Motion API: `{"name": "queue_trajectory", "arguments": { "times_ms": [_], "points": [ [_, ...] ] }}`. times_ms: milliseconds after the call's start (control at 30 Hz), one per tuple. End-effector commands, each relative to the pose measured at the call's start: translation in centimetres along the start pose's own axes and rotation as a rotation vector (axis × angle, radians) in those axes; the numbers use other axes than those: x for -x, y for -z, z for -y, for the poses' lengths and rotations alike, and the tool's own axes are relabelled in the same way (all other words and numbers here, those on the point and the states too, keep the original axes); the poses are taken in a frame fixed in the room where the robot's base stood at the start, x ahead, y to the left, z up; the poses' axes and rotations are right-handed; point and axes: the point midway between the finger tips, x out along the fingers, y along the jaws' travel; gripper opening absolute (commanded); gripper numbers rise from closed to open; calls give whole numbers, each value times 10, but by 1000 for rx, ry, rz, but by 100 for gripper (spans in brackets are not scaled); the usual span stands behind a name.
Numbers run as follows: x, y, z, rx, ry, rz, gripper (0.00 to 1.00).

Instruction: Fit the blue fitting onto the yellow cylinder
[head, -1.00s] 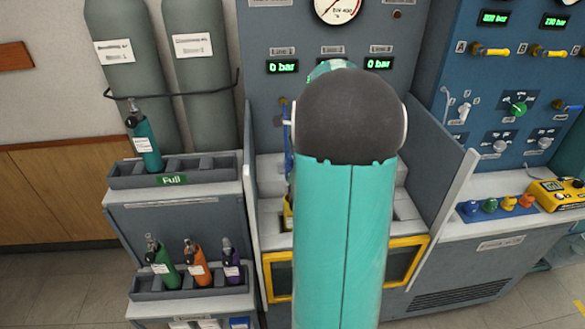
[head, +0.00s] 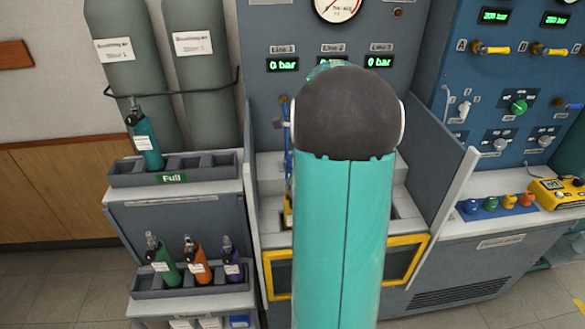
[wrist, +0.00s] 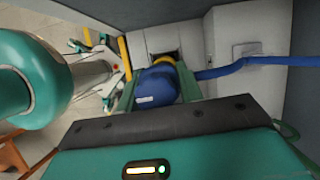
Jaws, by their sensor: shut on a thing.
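In the wrist view my gripper (wrist: 158,90) is shut on the blue fitting (wrist: 158,86), with a finger on either side of it. A blue hose (wrist: 235,68) runs from the fitting's far end to the right. The yellow cylinder (wrist: 188,82) shows as a small patch close against the fitting, mostly hidden behind it. I cannot tell whether the two are joined. In the head view my arm hides the gripper and fitting. A sliver of the yellow cylinder (head: 287,214) and part of the blue hose show left of my arm.
Grey side walls (head: 447,195) enclose the test bay on both sides. A rack (head: 187,280) with green, orange and purple cylinders stands at left, below another rack holding a teal cylinder (head: 144,138). Coloured fittings (head: 498,203) lie on the right-hand bench.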

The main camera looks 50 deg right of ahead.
Motion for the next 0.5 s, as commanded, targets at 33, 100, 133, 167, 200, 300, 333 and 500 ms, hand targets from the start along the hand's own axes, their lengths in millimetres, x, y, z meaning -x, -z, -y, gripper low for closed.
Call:
{"name": "queue_trajectory", "arguments": {
  "times_ms": [33, 100, 133, 167, 200, 300, 333, 500],
  "points": [
    [0, 0, 0, 0, 0, 0, 5],
    [-2, 0, 0, 0, 0, 0, 5],
    [-2, 1, 0, 0, 1, 0, 5],
    [-2, 1, 0, 0, 1, 0, 5],
    [-3, 1, 0, 0, 1, 0, 5],
    [-4, 2, 0, 0, 1, 0, 5],
    [-4, 2, 0, 0, 1, 0, 5],
    [-7, 3, 0, 1, 0, 0, 5]
  ]
}}
